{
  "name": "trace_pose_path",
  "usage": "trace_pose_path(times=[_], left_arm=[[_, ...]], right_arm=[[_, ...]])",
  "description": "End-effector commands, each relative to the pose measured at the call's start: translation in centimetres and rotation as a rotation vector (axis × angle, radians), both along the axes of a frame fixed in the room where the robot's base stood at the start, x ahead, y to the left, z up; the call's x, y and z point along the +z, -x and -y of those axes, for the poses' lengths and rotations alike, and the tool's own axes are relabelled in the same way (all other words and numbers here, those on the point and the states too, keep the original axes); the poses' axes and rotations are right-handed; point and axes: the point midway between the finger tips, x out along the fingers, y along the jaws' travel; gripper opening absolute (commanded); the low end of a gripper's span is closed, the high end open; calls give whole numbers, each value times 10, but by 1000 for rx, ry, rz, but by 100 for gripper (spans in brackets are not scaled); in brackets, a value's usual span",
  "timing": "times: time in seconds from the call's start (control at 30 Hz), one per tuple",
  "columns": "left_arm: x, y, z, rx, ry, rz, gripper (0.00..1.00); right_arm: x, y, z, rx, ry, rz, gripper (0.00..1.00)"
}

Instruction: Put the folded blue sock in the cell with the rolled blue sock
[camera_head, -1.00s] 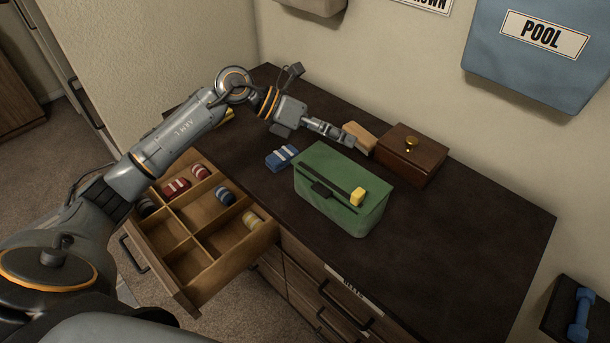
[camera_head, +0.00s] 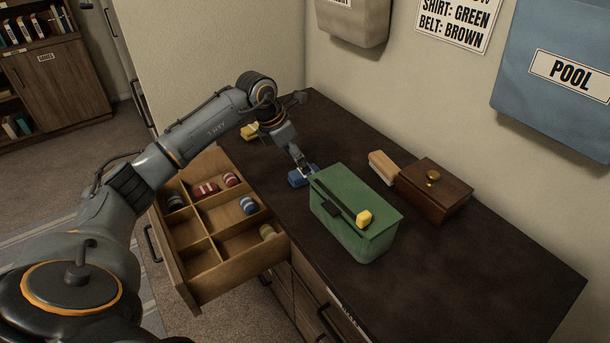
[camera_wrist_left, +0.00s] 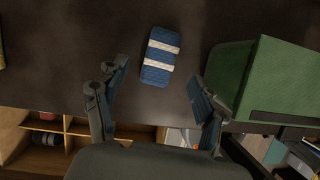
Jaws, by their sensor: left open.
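The folded blue sock with white stripes (camera_head: 296,179) lies on the dark desk top beside the green box. It shows whole in the left wrist view (camera_wrist_left: 155,75), between and beyond my fingers. My left gripper (camera_head: 304,169) is open and empty, pointing down just above the sock. Its two fingers stand apart in the wrist view (camera_wrist_left: 158,72), and I see no contact. The rolled blue sock (camera_head: 248,205) lies in a right-hand cell of the open divided drawer (camera_head: 236,283). My right gripper is not in view.
A brown box (camera_head: 433,190) and wooden brush (camera_head: 382,166) stand farther right.

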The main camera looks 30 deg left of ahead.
Motion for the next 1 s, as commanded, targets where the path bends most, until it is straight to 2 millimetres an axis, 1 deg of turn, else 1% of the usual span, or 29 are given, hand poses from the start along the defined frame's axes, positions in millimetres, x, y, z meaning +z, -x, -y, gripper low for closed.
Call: trace_pose_path(times=[0.13, 0.23, 0.33, 0.43, 0.63, 0.67, 0.7, 0.77, 0.8, 0.9, 0.97, 1.0], left_arm=[[-15, -4, 4, 0, 3, -4, 70], [-30, -9, 8, -1, 4, -3, 70], [-42, -14, 10, 0, 4, -2, 70], [-48, -16, 10, 1, 2, 0, 70], [-49, -16, 10, 0, 1, 0, 70], [-49, -16, 10, 0, 1, 0, 68], [-49, -16, 10, 0, 1, 0, 60], [-49, -16, 10, 0, 1, 0, 47], [-49, -16, 10, 0, 1, 0, 39], [-48, -16, 10, 0, 1, 0, 21], [-48, -16, 10, 0, 1, 0, 21], [-48, -16, 10, 0, 1, 0, 17]], right_arm=[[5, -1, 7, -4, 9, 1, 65], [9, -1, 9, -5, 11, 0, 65], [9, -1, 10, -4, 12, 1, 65], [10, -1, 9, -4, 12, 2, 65], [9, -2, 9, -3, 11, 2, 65], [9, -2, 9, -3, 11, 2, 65], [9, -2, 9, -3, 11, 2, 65], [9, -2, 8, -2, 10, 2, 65], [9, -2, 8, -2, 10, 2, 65], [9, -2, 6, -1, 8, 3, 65], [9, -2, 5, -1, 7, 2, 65], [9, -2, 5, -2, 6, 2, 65]])
